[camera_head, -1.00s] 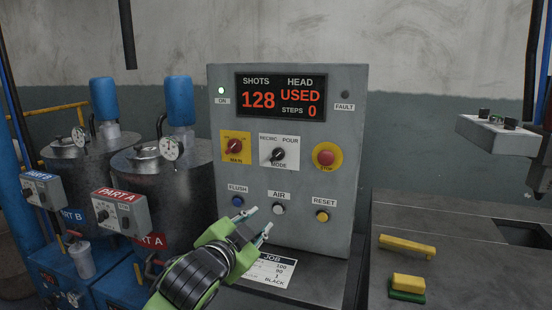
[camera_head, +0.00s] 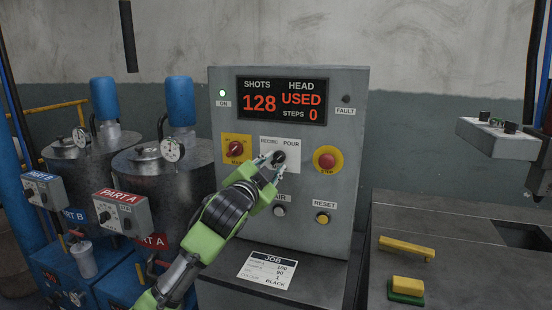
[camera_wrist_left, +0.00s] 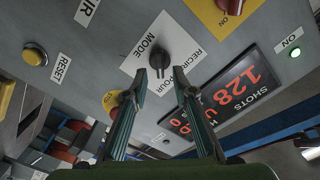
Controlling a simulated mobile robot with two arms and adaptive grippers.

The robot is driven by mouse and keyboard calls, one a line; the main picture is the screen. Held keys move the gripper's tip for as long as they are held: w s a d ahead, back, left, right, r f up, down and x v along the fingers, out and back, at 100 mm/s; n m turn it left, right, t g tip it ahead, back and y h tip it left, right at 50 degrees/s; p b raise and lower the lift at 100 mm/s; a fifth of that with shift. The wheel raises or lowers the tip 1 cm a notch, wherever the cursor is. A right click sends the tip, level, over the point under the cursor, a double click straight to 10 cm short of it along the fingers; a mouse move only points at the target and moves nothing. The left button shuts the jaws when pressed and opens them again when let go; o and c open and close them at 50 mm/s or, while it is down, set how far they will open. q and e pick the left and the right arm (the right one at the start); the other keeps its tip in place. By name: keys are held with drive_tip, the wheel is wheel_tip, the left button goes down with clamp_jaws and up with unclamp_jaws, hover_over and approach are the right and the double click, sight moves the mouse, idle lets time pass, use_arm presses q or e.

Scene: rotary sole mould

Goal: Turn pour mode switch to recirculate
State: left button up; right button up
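The pour mode switch (camera_head: 279,157) is a black knob on a white plate marked RECIRC, POUR and MODE, on the grey control panel (camera_head: 342,210). It also shows in the left wrist view (camera_wrist_left: 160,57). I cannot tell for sure which label its pointer faces. My left gripper (camera_head: 269,169) is in front of the switch, just below it in the head view. In the left wrist view its two fingertips (camera_wrist_left: 160,82) are apart, with the knob just beyond the gap. Nothing is held between them. My right gripper is not in view.
The red MAIN switch (camera_head: 236,149) is left of the mode switch and the red STOP button (camera_head: 327,160) is right of it. The AIR button (camera_head: 279,210) and yellow RESET button (camera_head: 322,218) are below. A job card (camera_head: 267,264) lies on the ledge.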

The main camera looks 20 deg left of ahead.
sight(278, 158)
use_arm(q)
drive_tip(key=shift+w, duration=1.45)
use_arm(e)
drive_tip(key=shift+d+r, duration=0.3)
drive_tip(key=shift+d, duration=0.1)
use_arm(q)
clamp_jaws()
